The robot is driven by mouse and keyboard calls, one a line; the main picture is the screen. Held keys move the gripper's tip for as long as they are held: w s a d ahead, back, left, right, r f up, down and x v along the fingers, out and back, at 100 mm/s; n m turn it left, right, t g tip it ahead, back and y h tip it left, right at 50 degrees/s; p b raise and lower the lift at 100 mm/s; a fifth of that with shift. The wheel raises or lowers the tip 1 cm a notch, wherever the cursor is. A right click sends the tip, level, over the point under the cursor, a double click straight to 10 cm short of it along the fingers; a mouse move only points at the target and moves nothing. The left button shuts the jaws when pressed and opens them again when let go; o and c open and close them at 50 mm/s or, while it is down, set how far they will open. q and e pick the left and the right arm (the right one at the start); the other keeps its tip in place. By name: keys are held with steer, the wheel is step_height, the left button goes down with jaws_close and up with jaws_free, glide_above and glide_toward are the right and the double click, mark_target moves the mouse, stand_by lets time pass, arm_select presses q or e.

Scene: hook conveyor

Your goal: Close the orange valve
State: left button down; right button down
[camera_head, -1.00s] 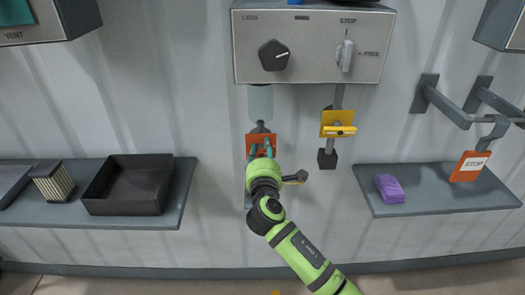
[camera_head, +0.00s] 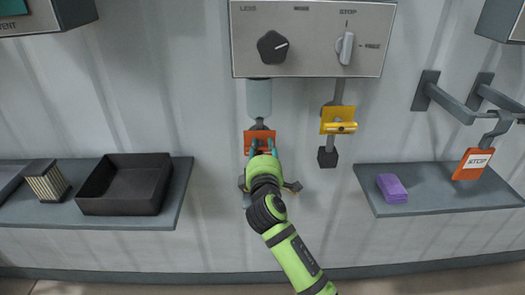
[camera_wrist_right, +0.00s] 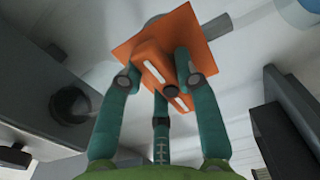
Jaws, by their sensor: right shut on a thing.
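The orange valve (camera_head: 255,134) is a square orange plate on the vertical pipe below a pale cylinder. Its handle is hidden behind my gripper in the head view. In the right wrist view the orange plate (camera_wrist_right: 198,28) shows, and the orange handle (camera_wrist_right: 150,72) with white stripes and a dark centre knob stands between my teal fingers. My right gripper (camera_head: 261,150) is shut on this handle, one finger on each side and a third below. The fingers partly cover the handle. My left gripper is not in view.
The grey control panel (camera_head: 310,55) with two knobs is above. A yellow valve (camera_head: 337,114) is close on the right. Shelves flank the pipe: a black tray (camera_head: 125,205) at left, a purple block (camera_head: 391,188) at right.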

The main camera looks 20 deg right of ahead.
stand_by(0.4)
steer(key=c, duration=0.9)
jaws_free()
steer(key=shift+s, duration=0.1)
steer(key=v, duration=1.2)
